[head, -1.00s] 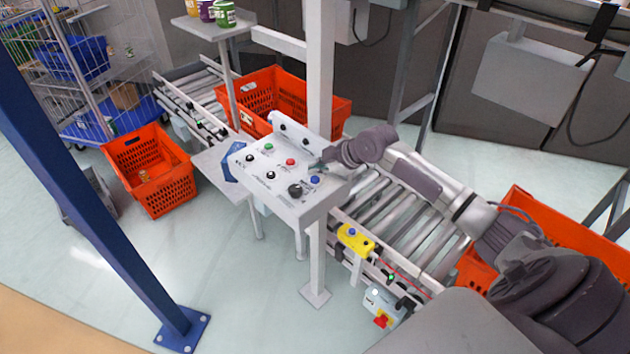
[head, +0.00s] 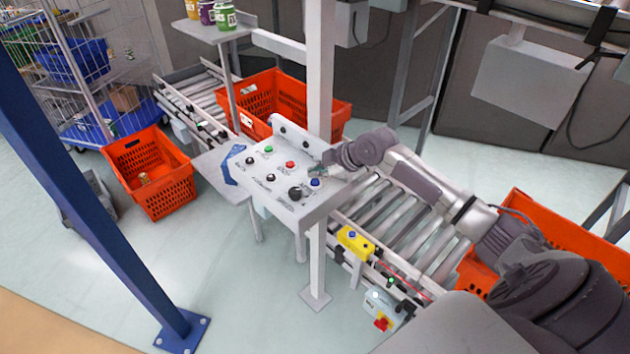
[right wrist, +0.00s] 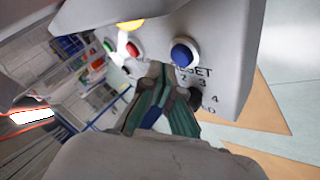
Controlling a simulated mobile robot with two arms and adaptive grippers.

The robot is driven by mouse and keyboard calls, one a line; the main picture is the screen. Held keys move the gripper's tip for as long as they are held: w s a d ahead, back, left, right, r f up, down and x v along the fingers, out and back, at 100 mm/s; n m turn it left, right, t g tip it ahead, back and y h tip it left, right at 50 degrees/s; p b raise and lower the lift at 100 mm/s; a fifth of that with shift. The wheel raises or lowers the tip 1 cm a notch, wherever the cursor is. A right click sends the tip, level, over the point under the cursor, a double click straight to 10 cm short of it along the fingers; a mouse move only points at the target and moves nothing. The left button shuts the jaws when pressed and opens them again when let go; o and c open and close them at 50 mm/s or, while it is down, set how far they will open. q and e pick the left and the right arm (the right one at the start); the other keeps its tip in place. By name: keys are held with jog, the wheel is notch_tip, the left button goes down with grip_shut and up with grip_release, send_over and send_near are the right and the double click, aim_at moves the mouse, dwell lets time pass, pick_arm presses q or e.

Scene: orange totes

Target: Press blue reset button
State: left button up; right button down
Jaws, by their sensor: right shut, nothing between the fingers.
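The blue button (head: 316,183) is at the right end of a light grey control panel (head: 262,186) in the head view. In the right wrist view the blue button (right wrist: 184,54) stands out from the panel face, beside printed lettering that reads partly "SET". My right gripper (head: 322,169) is just above and beyond the button, over the panel's right side. In the right wrist view its shut, empty fingers (right wrist: 162,82) point toward the panel, below and left of the button, with a visible gap. My left gripper is not in view.
The panel also has a red button (head: 290,165), a green button (head: 269,149) and a black knob (head: 295,194) near the blue one. A post (head: 319,80) rises behind the panel. A roller conveyor (head: 400,225) and a yellow box (head: 355,241) lie to the right.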

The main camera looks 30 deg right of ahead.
aim_at(317, 182)
jog(key=shift+f, duration=0.1)
jog(key=shift+f, duration=0.35)
jog(key=shift+f+b, duration=0.5)
jog(key=shift+b, duration=0.05)
dwell(0.9)
jog(key=shift+r+p, duration=0.75)
jog(key=shift+r, duration=0.2)
jog(key=shift+r, duration=0.1)
notch_tip(317, 182, up, 5)
jog(key=p, duration=0.4)
